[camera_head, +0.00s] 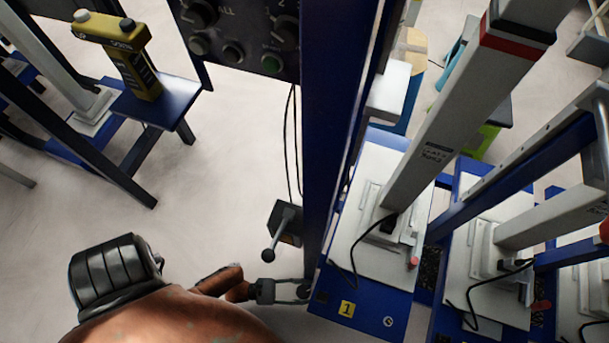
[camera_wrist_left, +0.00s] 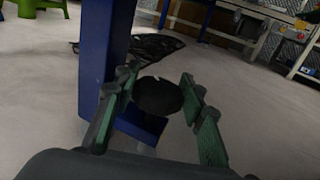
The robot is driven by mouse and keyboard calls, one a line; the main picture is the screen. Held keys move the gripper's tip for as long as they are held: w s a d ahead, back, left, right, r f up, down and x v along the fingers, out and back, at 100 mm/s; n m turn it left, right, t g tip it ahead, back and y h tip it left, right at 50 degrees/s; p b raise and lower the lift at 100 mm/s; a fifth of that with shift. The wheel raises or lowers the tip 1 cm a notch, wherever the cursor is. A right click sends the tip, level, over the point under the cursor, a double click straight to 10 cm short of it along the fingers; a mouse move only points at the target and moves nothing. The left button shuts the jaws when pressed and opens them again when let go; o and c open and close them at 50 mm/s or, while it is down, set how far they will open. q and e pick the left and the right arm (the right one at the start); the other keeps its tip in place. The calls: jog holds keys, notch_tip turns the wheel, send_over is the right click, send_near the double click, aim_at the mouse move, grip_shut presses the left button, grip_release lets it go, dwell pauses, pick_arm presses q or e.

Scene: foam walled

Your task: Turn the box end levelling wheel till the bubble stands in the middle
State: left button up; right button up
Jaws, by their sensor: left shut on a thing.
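The levelling wheel is a dark round disc (camera_wrist_left: 158,96) low beside a blue post in the left wrist view. In the head view, a small part of it (camera_head: 304,290) shows at the foot of the blue post. My left gripper (camera_head: 300,291) reaches in from the left and is shut on the wheel. In the wrist view its green-padded fingers (camera_wrist_left: 158,100) stand on either side of the disc. A small round pale-ringed spot (camera_head: 388,321), possibly the bubble level, is on the blue base; its bubble is too small to read. My right gripper is not in view.
A blue post (camera_head: 325,130) rises right beside my left gripper. A grey box with a ball-ended lever (camera_head: 285,224) is just above it, with cables hanging down. A yellow "1" label (camera_head: 347,309) marks the blue base.

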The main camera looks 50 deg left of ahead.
pick_arm(q)
jog(key=shift+m+g+h, duration=2.2)
jog(key=shift+g+h, duration=0.1)
jog(key=shift+g, duration=0.2)
jog(key=shift+s+g, duration=0.1)
jog(key=shift+g, duration=0.2)
jog(key=o, duration=0.9)
jog(key=v, duration=1.2)
jog(key=shift+f, duration=0.2)
